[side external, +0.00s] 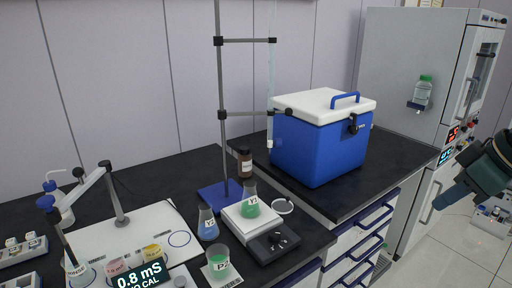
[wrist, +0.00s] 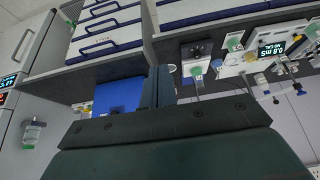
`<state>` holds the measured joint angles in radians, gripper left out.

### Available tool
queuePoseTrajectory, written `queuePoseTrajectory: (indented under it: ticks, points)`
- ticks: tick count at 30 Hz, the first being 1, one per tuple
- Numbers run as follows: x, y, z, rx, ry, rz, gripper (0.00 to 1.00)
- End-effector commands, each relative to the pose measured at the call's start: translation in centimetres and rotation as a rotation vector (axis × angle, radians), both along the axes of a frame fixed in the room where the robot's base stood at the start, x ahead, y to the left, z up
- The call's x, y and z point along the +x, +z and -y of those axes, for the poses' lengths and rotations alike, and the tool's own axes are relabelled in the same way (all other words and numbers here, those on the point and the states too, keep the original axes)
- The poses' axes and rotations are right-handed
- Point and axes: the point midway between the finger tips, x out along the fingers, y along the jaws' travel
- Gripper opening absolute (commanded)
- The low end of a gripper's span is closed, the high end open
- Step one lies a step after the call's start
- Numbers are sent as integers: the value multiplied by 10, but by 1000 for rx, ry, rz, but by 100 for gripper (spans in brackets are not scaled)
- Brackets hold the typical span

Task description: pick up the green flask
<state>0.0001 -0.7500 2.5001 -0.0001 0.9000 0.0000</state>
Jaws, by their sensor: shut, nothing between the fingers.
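The green flask (side external: 251,208) is a conical glass flask with green liquid and a white label. My gripper (side external: 441,201) is at the far right of the side external view, well apart from the flask, in front of the tall grey cabinet. In the wrist view, its dark fingers (wrist: 159,86) are together with nothing between them.
A blue-liquid flask (side external: 208,225) and a green beaker (side external: 219,264) stand close to the balance. A stand (side external: 223,120) with a glass tube rises behind it. A brown bottle (side external: 245,162) is behind, and a blue cooler (side external: 318,145) is on the right-hand bench.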

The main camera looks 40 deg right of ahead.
Motion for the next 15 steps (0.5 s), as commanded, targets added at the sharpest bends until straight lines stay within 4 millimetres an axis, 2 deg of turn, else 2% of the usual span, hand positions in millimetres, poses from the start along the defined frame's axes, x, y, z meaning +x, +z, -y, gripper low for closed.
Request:
queuePoseTrajectory:
  ticks: [9, 15]
  points:
    - [0, 0, 0, 0, 0, 0, 2]
    - [0, 0, 0, 0, 0, 0, 41]
